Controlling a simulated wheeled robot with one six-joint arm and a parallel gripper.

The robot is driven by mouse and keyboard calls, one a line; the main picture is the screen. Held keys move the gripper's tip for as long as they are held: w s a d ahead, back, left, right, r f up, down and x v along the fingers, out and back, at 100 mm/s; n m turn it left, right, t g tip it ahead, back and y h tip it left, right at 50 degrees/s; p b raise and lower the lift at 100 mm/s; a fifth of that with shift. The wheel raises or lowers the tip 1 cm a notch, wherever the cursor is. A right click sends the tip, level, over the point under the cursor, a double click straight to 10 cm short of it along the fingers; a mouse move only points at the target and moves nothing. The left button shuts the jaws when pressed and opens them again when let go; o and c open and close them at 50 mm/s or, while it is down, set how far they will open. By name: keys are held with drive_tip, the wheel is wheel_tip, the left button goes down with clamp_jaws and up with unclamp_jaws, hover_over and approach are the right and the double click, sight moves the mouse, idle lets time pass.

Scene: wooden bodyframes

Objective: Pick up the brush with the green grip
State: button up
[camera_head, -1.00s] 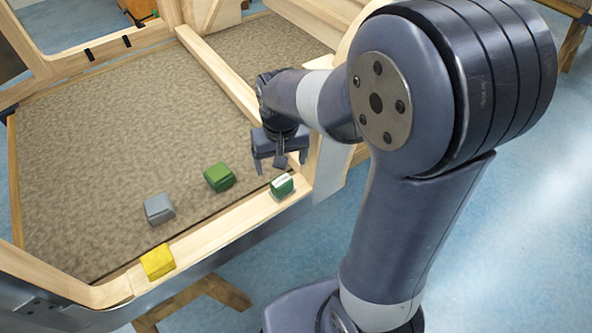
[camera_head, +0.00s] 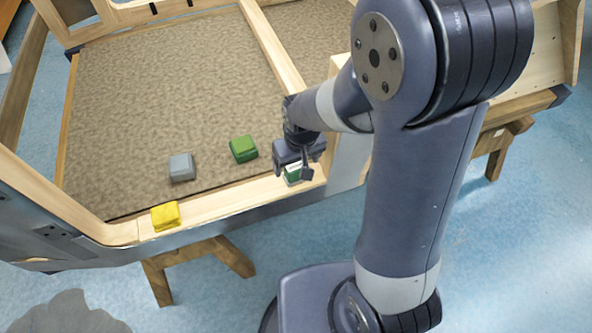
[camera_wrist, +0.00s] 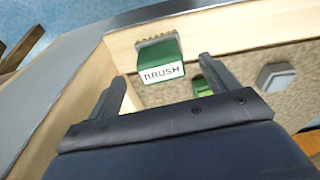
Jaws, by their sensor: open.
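The brush with the green grip (camera_wrist: 160,58) lies on the wooden frame rail (camera_head: 228,202); its white label reads BRUSH in the wrist view. In the head view the brush (camera_head: 293,174) is partly hidden under my gripper (camera_head: 299,172). My gripper is open and empty. In the wrist view its two fingers (camera_wrist: 162,84) are spread, with the brush ahead of and between them. I cannot tell whether either finger touches it.
A green block (camera_head: 243,149) and a grey block (camera_head: 182,168) lie on the brown textured panel (camera_head: 160,100). A yellow block (camera_head: 166,216) sits on the front rail to the left. A wooden beam (camera_head: 272,48) runs back from near my gripper.

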sight(296, 166)
drive_tip(key=f, duration=0.4)
drive_tip(key=shift+w+a+f, duration=0.2)
drive_tip(key=shift+w+f, duration=0.1)
drive_tip(key=shift+f, duration=0.1)
drive_tip(key=shift+c, duration=0.4)
drive_tip(key=c, duration=1)
wheel_tip(296, 166, up, 10)
drive_tip(key=shift+r+p, duration=0.1)
drive_tip(key=shift+p, duration=0.2)
